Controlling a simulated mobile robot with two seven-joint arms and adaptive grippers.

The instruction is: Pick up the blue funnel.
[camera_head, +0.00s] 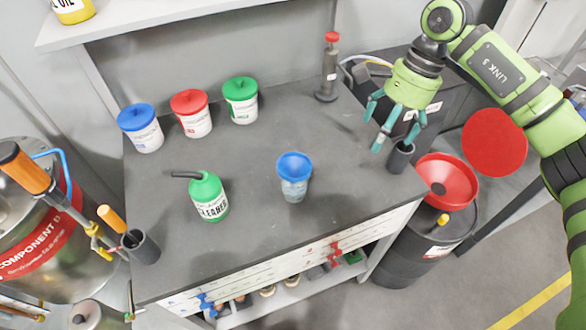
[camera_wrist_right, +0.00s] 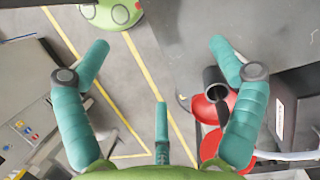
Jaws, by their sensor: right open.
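The blue funnel (camera_head: 293,166) is near the middle of the grey workbench in the head view. Its wide blue mouth faces up, above a pale, labelled lower part (camera_head: 294,190). Whether this lower part is a separate container I cannot tell. My right gripper (camera_head: 393,120) is open and empty over the right end of the bench, to the right of the blue funnel and apart from it. Its spread teal fingers also show in the right wrist view (camera_wrist_right: 160,70), where the blue funnel is not seen. My left gripper is not in view.
A green cleaner bottle (camera_head: 209,196) stands left of the funnel. Blue, red and green lidded tubs (camera_head: 191,113) stand behind. A dark cup (camera_head: 400,157) is at the bench's right edge, below my gripper. A red funnel (camera_head: 446,182) sits on a black drum (camera_head: 420,250). Bench between cup and funnel is clear.

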